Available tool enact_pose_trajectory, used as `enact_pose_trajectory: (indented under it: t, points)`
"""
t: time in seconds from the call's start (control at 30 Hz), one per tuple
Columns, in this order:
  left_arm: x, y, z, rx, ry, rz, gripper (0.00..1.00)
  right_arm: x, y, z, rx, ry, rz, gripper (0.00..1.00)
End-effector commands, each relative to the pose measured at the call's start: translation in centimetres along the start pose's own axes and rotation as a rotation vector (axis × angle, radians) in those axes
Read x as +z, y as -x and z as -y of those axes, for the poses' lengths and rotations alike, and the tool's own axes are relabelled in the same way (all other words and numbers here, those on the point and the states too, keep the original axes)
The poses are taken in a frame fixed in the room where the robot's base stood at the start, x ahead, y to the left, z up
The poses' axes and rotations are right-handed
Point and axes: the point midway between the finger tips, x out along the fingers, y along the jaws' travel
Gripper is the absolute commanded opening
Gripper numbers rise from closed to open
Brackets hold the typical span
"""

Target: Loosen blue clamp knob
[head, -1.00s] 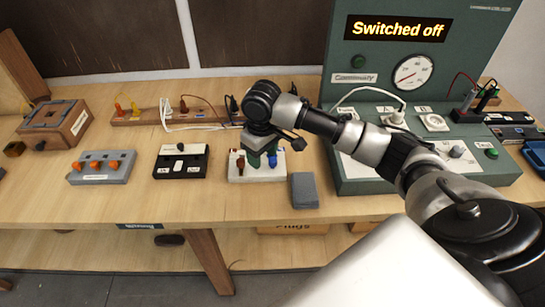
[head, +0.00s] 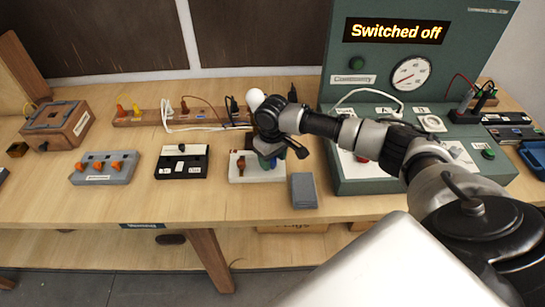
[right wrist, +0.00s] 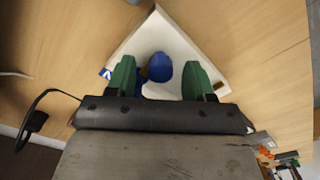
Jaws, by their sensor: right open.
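The blue clamp knob (right wrist: 160,67) shows in the right wrist view on a white block (right wrist: 180,28). My right gripper (right wrist: 160,76) is open, with its green fingers on either side of the blue knob and a visible gap to each. In the head view my right gripper (head: 269,161) points down over the right part of the white block (head: 243,178). The blue knob is mostly hidden there by the fingers. A brown knob (head: 240,164) stands on the left part of the block. My left gripper is not in view.
A grey block (head: 304,190) lies just right of the white block. A black switch box (head: 181,170) and a grey box with orange knobs (head: 103,176) stand to the left. The green test panel (head: 345,180) stands to the right. A white bulb (head: 254,98) is behind my gripper.

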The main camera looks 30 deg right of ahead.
Motion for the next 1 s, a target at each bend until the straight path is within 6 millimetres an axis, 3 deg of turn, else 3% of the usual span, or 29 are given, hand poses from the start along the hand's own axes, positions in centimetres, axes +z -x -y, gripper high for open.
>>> enact_pose_trajectory:
  t: [0.33,0.6,0.67,1.0]
  points:
    - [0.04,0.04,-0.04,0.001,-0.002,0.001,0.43,0.0,-0.41,0.02,0.0,0.001,-0.001,0.51]
    - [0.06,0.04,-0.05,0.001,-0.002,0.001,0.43,0.0,-0.38,0.01,0.0,0.001,-0.001,0.1]
    - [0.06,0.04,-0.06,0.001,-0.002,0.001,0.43,-0.01,-0.37,0.01,0.0,0.001,-0.001,0.03]
    - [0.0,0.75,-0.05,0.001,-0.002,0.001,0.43,-0.02,-0.17,-0.01,0.0,0.058,0.0,0.03]
